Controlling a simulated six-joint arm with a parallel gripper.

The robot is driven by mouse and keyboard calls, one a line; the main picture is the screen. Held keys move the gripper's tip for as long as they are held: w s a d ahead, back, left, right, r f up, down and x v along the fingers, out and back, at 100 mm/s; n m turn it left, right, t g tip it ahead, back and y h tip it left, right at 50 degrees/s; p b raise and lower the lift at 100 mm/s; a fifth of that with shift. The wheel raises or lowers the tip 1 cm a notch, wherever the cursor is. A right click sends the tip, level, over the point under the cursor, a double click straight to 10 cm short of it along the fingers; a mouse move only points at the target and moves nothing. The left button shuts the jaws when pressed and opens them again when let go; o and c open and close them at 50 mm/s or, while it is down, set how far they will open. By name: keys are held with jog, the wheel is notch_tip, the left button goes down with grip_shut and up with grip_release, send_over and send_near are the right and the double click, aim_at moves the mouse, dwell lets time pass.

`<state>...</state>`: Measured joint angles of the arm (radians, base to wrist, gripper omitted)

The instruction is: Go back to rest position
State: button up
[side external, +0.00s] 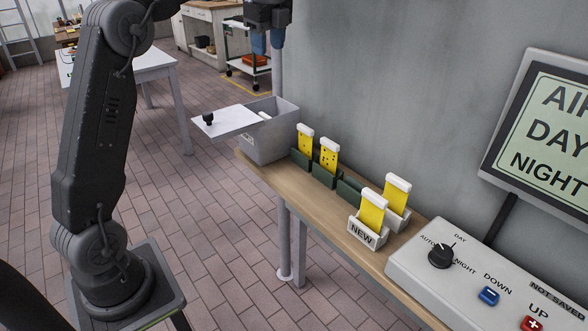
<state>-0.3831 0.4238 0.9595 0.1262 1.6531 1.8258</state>
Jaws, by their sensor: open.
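My gripper (268,40) is at the top of the side external view, above the grey bin. Its blue-tipped fingers are apart with nothing seen between them, and its upper part is cut off by the frame edge. My dark arm stands at the left.
Yellow cards (329,155) stand in dark green holders; others stand in white holders, one marked NEW (362,234). A control panel (470,270) is at the right. A wall backs the shelf (320,205).

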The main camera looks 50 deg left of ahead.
jog(key=s+d+n+t, duration=0.2)
jog(key=s+d+n, duration=0.35)
jog(key=d, duration=0.25)
jog(key=s+d+f+n+t+h, duration=0.1)
jog(key=s+d+f+n, duration=0.4)
jog(key=s, duration=0.5)
jog(key=s+d+f+n+t, duration=0.2)
jog(key=s+d+f+n, duration=0.4)
jog(key=s, duration=0.4)
jog(key=shift+d+f+h, duration=0.4)
jog(key=shift+d+f, duration=0.1)
jog(key=shift+d, duration=0.3)
jog(key=shift+c, duration=0.4)
